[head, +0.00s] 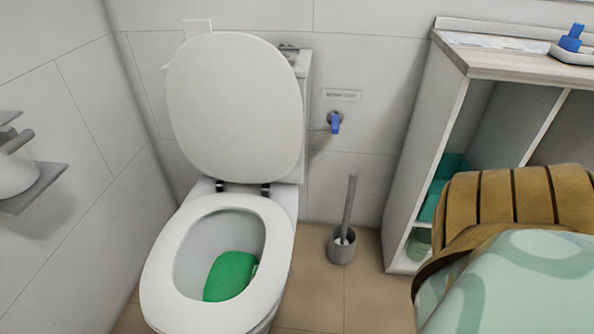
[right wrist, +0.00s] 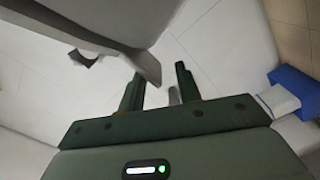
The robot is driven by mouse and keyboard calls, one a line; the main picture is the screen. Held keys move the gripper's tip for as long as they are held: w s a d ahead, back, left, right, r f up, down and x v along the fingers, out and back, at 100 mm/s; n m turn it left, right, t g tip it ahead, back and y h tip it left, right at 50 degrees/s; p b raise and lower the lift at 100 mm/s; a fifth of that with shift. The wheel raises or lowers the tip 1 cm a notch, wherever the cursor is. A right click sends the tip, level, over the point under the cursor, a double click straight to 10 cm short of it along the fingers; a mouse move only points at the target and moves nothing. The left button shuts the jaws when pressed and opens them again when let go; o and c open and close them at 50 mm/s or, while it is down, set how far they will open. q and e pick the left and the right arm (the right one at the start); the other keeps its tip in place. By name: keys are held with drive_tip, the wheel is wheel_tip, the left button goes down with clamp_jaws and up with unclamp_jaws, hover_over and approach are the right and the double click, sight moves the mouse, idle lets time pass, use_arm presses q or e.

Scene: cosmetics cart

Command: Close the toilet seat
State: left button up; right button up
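The white toilet lid (head: 235,110) stands raised against the cistern (head: 301,70) in the head view. The white seat ring (head: 160,285) lies flat on the bowl, with two dark hinges (head: 220,187) at its back. A green patch (head: 230,277) shows inside the bowl. Neither gripper shows in the head view. My right gripper (right wrist: 160,83) shows in the right wrist view with its two dark green fingers apart. A small grey shape shows behind the gap between them; I cannot tell what it is. No contact with the lid is visible.
A toilet brush in its holder (head: 342,246) stands right of the toilet. A shelf unit (head: 425,140) and a brown basket (head: 500,200) with a pale green cloth fill the right. A wall shelf (head: 40,190) is at left. A grey surface (right wrist: 70,30) is close to my right gripper.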

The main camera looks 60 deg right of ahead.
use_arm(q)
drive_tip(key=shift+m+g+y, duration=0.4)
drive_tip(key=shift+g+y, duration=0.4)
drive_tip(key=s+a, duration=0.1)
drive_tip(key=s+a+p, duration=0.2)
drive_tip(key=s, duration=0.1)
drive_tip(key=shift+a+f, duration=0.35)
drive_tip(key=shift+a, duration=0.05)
use_arm(e)
drive_tip(key=v, duration=1.1)
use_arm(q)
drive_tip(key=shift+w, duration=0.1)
use_arm(e)
drive_tip(key=shift+f, duration=0.1)
drive_tip(key=shift+d, duration=0.1)
